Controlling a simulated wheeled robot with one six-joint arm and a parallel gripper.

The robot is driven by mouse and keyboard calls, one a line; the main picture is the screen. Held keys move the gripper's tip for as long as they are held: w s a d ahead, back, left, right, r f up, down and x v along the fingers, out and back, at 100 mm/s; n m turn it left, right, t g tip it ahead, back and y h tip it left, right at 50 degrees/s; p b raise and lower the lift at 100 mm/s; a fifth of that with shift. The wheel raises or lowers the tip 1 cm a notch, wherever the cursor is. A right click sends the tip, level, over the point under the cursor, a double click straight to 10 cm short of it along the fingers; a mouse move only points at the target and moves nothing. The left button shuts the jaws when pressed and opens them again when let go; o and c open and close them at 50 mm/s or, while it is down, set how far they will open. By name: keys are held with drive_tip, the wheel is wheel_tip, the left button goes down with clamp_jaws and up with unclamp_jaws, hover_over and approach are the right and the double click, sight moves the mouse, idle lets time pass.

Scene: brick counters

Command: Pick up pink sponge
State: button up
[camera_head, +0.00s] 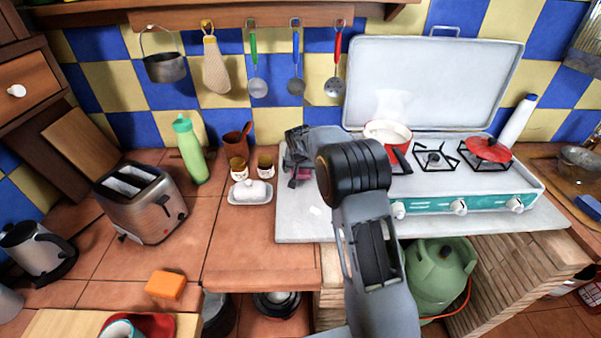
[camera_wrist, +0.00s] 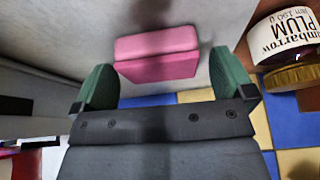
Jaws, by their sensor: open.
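The pink sponge (camera_wrist: 157,52) lies on the pale slab in the wrist view, ahead of and between the two green fingers of my gripper (camera_wrist: 161,66). The fingers are open and hold nothing. In the head view my gripper (camera_head: 297,158) is low over the left back part of the slab beside the stove. My arm hides much of that spot, and only a small bit of the pink sponge (camera_head: 302,174) shows there.
A jar labelled plum (camera_wrist: 290,45) stands close right of my gripper in the wrist view. In the head view, the butter dish (camera_head: 250,192) and small jars (camera_head: 239,168) are left of the slab. The stove (camera_head: 460,185) is at right. An orange sponge (camera_head: 165,285) lies front left.

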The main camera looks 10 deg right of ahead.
drive_tip(key=shift+c, duration=0.3)
drive_tip(key=c, duration=0.9)
drive_tip(key=shift+o, duration=0.2)
drive_tip(key=shift+r, duration=0.5)
wheel_tip(320, 180, up, 2)
drive_tip(key=shift+r, duration=0.15)
drive_tip(key=s+d+r+b, duration=0.2)
drive_tip(key=s+d+r, duration=0.6)
drive_tip(key=s, duration=0.3)
drive_tip(key=shift+b+v, duration=0.3)
drive_tip(key=shift+v, duration=0.6)
